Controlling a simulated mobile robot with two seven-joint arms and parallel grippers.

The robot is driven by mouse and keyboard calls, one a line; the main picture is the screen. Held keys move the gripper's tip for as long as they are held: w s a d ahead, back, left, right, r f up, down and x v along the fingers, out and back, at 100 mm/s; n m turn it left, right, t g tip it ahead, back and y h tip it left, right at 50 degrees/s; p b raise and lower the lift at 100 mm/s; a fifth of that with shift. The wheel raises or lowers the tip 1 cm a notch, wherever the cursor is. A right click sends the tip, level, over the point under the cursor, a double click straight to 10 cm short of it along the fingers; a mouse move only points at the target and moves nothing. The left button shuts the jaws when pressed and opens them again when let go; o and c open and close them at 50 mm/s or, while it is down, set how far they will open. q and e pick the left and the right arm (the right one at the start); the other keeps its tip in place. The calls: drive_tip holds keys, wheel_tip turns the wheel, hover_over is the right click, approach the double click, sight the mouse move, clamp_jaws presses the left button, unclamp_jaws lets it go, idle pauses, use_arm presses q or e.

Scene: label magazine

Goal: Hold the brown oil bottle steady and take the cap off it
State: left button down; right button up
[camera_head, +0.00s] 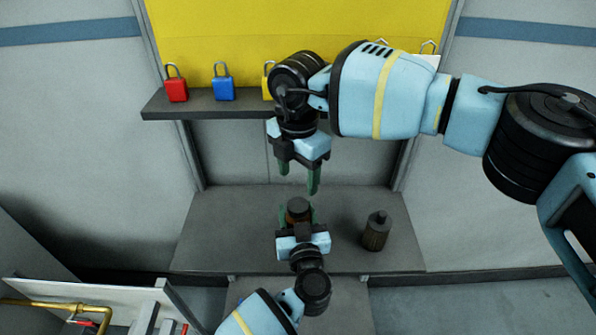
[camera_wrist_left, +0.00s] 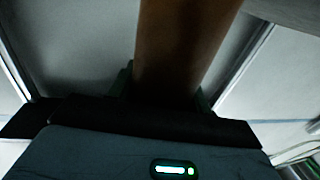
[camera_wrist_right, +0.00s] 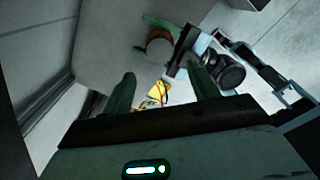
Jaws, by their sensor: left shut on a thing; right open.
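The brown bottle (camera_head: 299,216) stands on the grey bench, a round top facing up. In the left wrist view the brown bottle (camera_wrist_left: 185,45) rises between the fingers. My left gripper (camera_head: 297,218) is shut on its body from the front, green fingers on either side. My right gripper (camera_head: 298,182) points down, open and empty, above the bottle and apart from it. In the right wrist view the bottle's round top (camera_wrist_right: 160,48) shows beyond the open fingers (camera_wrist_right: 162,82). I cannot make out the cap's edge from the bottle.
A second, dark bottle (camera_head: 376,234) stands on the bench to the right. A shelf (camera_head: 205,105) behind holds a red padlock (camera_head: 176,88), a blue padlock (camera_head: 223,86) and a yellow one partly hidden by my right arm. The bench (camera_head: 225,225) is clear on the left.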

sight(298, 205)
drive_tip(key=shift+f, duration=0.15)
drive_tip(key=shift+f, duration=3.9)
